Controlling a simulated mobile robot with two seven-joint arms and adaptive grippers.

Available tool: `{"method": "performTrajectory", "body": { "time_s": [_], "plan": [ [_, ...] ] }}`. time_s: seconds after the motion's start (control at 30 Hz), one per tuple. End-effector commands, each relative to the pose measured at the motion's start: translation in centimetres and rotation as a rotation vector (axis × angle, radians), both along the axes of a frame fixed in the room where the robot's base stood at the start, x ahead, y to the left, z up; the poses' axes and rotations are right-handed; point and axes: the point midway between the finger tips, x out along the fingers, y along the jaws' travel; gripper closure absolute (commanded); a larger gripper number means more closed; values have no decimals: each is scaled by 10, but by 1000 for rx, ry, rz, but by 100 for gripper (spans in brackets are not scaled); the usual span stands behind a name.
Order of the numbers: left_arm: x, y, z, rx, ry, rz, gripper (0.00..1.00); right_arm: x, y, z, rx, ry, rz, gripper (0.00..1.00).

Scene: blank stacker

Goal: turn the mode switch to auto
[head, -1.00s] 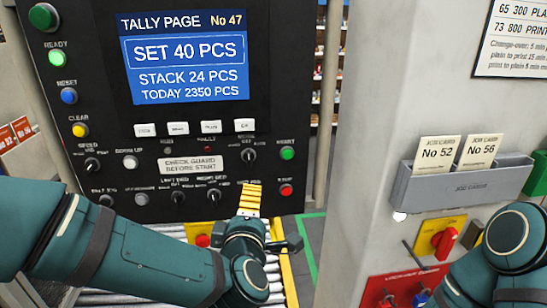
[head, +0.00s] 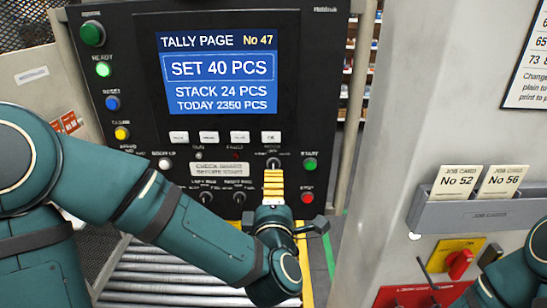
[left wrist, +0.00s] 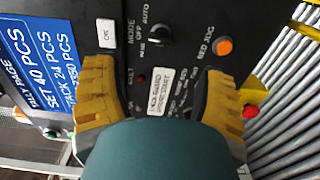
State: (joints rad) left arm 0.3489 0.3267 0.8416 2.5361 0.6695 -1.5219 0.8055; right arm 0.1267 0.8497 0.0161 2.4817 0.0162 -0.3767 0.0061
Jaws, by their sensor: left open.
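The mode switch (head: 273,163) is a small black knob on the black control panel, below the row of white keys. In the left wrist view the switch (left wrist: 159,36) appears turned sideways, with MODE, AUTO and OFF printed beside it. I cannot surely tell which label its pointer faces. My left gripper (head: 273,173) has yellow fingers just below the switch in the head view. In the left wrist view the gripper (left wrist: 157,68) is open and empty, with the switch ahead of the gap, apart from both fingers. My right gripper is not in view.
A green start button (head: 310,164) and a red stop button (head: 307,197) sit right of the switch. An orange jog button (left wrist: 222,46) is nearby. A grey cabinet with a card holder (head: 470,213) stands at the right. Rollers (head: 150,278) lie below the panel.

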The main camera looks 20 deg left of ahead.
Motion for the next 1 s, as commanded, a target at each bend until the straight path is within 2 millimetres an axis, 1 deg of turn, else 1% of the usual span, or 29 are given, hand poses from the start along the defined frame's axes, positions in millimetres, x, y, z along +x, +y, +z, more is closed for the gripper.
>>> {"method": "performTrajectory", "body": {
  "time_s": [0.03, 0.3, 0.5, 0.7, 0.97, 1.0],
  "plan": [
    [11, 6, -1, -4, 0, 9, 29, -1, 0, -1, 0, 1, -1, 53],
    [61, 20, -2, -3, 0, 7, 29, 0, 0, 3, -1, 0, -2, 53],
    [87, 26, -2, -1, 0, 5, 29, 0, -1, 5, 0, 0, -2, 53],
    [97, 29, -2, 1, -1, 4, 29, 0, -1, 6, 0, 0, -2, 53],
    [97, 30, -2, 1, -1, 4, 29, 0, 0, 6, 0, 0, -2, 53],
    [97, 30, -2, 1, -1, 4, 38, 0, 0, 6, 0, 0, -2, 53]
  ]
}}
